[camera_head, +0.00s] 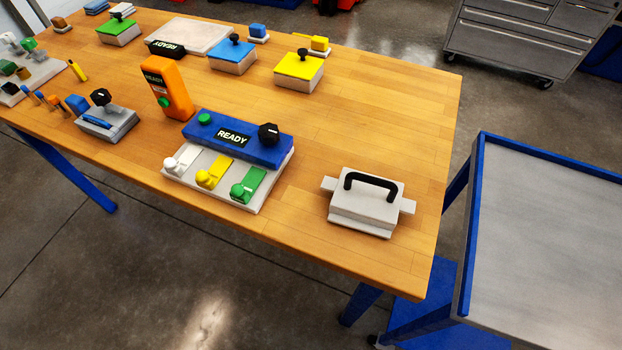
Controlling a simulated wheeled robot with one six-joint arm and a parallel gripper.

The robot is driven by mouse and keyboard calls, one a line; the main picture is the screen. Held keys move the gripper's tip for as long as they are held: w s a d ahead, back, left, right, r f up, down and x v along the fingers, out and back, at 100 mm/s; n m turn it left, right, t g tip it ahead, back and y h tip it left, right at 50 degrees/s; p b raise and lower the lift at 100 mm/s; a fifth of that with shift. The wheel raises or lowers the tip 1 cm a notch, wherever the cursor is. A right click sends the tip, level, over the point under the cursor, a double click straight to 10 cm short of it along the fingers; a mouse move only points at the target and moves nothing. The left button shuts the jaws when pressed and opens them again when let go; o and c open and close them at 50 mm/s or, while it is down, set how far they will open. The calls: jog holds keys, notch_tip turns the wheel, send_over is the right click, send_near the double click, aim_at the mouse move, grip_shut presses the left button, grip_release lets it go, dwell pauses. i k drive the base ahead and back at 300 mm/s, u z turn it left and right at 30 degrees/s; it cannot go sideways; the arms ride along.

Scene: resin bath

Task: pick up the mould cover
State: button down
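A light grey block with a black arched handle, which looks like the mould cover (368,204), sits on the wooden workbench (330,135) near its front right corner. The handle stands upright on top, running roughly left to right. Flat pale tabs stick out at its left and right sides. I cannot tell whether a separate mould lies under the cover. My gripper is not in view.
A blue READY unit (236,139) with a black knob and white, yellow and green levers stands left of the cover. An orange device (166,88) and lidded boxes stand farther back. A grey-topped blue cart (552,250) stands right of the bench. Bench behind the cover is clear.

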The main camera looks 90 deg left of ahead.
aim_at(360, 201)
jog(key=u, duration=2.45)
jog(key=k, duration=0.3)
jog(key=u, duration=1.05)
jog(key=k, duration=1.05)
jog(key=u, duration=1.05)
jog(key=i, duration=1.65)
jog(key=z, duration=1.25)
jog(key=i, duration=0.8)
jog(key=z, duration=0.8)
